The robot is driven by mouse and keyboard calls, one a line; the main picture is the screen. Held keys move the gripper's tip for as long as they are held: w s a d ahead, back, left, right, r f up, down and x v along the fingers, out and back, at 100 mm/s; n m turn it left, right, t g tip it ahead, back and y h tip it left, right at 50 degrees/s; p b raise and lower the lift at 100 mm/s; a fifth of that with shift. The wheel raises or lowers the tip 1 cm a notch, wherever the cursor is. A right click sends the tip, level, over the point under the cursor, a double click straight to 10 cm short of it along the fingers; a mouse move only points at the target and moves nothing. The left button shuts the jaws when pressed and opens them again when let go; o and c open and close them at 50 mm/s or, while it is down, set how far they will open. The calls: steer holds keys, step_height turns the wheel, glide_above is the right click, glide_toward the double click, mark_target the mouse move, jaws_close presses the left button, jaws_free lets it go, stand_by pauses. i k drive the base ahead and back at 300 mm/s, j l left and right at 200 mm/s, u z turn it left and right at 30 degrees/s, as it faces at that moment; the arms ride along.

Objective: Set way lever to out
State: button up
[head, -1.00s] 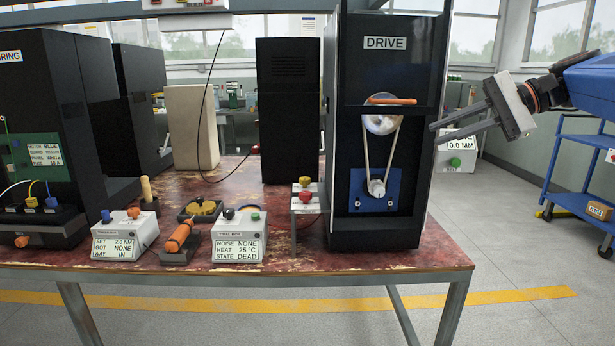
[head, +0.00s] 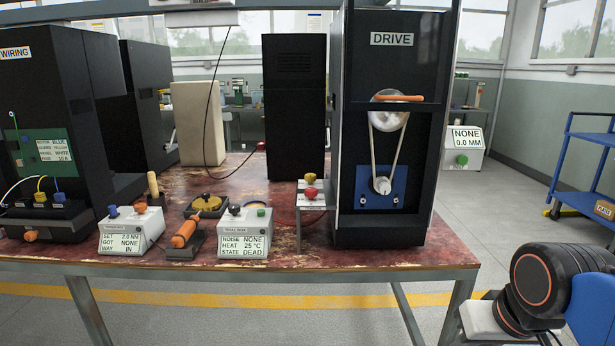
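A white box (head: 133,231) near the table's front left edge has a display reading SET 2.0 NM, GOT NONE, WAY IN. A blue knob (head: 113,211) and an orange knob (head: 140,207) stand on its top. I cannot tell which part is the way lever. My gripper (head: 490,322) is low at the right, in front of the table's right end and far from this box. Only its pale body shows at the bottom edge; its fingers are out of view.
An orange-handled tool (head: 184,233) on a dark stand and the trial box (head: 245,236), reading STATE DEAD, stand right of the white box. Behind are a yellow-topped dish (head: 207,205) and the tall DRIVE cabinet (head: 390,75). A blue cart (head: 585,170) stands at right.

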mark_target(113, 214)
steer(key=u, duration=1.35)
